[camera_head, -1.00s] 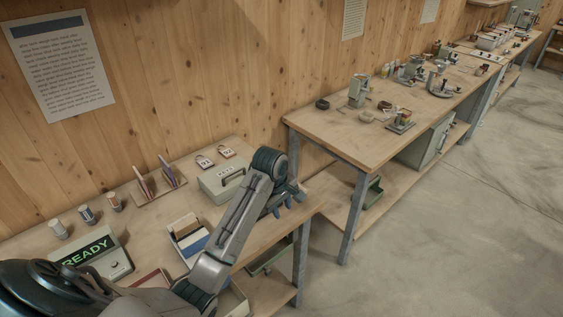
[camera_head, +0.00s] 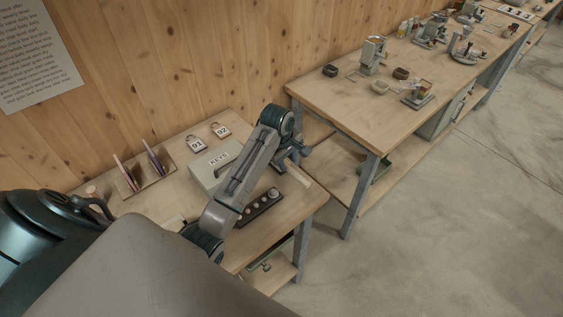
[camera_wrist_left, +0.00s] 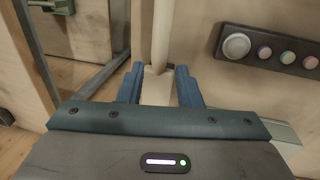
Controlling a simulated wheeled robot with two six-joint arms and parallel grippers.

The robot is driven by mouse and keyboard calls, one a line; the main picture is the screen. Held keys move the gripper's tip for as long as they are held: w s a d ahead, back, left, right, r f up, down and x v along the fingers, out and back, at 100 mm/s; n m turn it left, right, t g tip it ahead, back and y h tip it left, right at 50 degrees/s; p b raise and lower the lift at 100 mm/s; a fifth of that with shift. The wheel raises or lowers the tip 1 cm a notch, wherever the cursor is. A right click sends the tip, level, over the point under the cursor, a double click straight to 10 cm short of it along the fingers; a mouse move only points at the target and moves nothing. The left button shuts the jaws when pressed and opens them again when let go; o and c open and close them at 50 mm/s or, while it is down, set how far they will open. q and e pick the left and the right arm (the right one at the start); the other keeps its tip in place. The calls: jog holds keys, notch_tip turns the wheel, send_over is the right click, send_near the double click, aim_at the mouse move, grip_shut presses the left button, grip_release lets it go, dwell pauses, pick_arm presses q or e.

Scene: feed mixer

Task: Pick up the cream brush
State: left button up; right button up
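The cream brush (camera_wrist_left: 160,45) shows in the left wrist view as a pale handle with a wider block at its near end. In the head view the cream brush (camera_head: 299,175) juts from my left gripper toward the front right corner of the near bench. My left gripper (camera_head: 291,160) has its two blue fingers on either side of the brush. In the left wrist view the fingers of my left gripper (camera_wrist_left: 160,85) appear closed against the wide block. My right gripper is not in view.
A dark strip with round buttons (camera_head: 260,208) lies beside the arm on the near bench (camera_head: 165,210). A grey KEYS box (camera_head: 212,165), two padlocks (camera_head: 208,137) and a rack (camera_head: 143,182) stand behind. A second bench (camera_head: 340,95) is beyond a gap.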

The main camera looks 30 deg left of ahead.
aim_at(288, 167)
pick_arm(q)
jog(key=p+x, duration=0.1)
jog(key=x, duration=0.2)
jog(key=p+x, duration=0.1)
jog(key=shift+w+a+f+p, duration=0.25)
jog(key=shift+f+p, duration=0.05)
jog(key=shift+f, duration=0.05)
jog(key=shift+d+f, duration=0.15)
jog(key=shift+f, duration=0.55)
jog(key=shift+c, duration=0.2)
jog(key=shift+w+f, duration=0.1)
jog(key=c, duration=0.3)
grip_shut()
